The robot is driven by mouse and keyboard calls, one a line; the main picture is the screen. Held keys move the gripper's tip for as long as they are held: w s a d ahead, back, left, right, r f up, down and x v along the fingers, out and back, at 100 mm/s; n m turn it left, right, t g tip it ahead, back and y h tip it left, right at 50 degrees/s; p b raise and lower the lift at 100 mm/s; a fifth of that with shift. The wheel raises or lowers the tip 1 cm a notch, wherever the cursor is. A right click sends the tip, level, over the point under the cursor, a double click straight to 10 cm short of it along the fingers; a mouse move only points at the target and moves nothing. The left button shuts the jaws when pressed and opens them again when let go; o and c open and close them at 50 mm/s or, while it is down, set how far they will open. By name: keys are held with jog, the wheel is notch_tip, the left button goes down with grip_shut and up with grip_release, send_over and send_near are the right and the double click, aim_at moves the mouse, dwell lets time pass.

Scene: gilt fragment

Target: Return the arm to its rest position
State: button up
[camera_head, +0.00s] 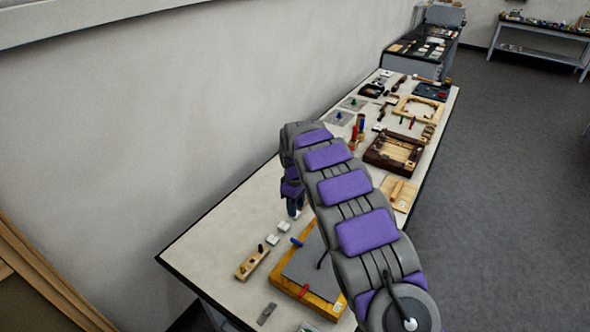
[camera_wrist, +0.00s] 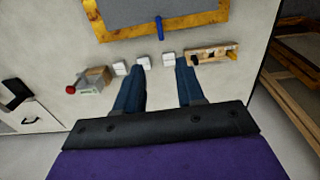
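My arm, grey with purple pads, reaches out over the long light-topped table (camera_head: 228,228) in the head view and bends down at its far end. My gripper (camera_head: 294,207) points down above the tabletop, left of the gold-framed grey board (camera_head: 312,268). In the wrist view my gripper (camera_wrist: 160,68) has its two dark blue fingers well apart, with nothing held between them. Small white blocks (camera_wrist: 168,58) lie on the table near the fingertips. The gap between the fingertips and the table is hard to judge.
A wooden strip with pegs (camera_wrist: 210,54) lies right of the fingers, and a red-knobbed box (camera_wrist: 93,80) lies left. A dark wooden frame (camera_head: 393,153) and other pieces crowd the table farther back. The wall (camera_head: 130,110) runs along the left; open floor (camera_head: 500,210) lies right.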

jog(key=s+d+r+m+b, duration=0.1)
jog(key=s+d+r+m, duration=0.1)
jog(key=s+d+r, duration=0.35)
jog(key=s+d+r+m+h+b, duration=0.1)
jog(key=s+d+r+m+b, duration=0.15)
jog(key=s, duration=0.65)
jog(key=s+d+r+m+b, duration=0.1)
jog(key=s+d+r+m, duration=0.25)
jog(key=s, duration=0.35)
jog(key=s+d+f+m+g+b, duration=0.1)
jog(key=s+f+b, duration=0.1)
jog(key=s, duration=1.2)
jog(key=s+f+m+y+b, duration=0.1)
jog(key=s+f+m, duration=0.1)
jog(key=s, duration=1.2)
jog(key=shift+d+f+g+b, duration=0.35)
jog(key=shift+f+g+b, duration=0.05)
jog(key=shift+f, duration=0.1)
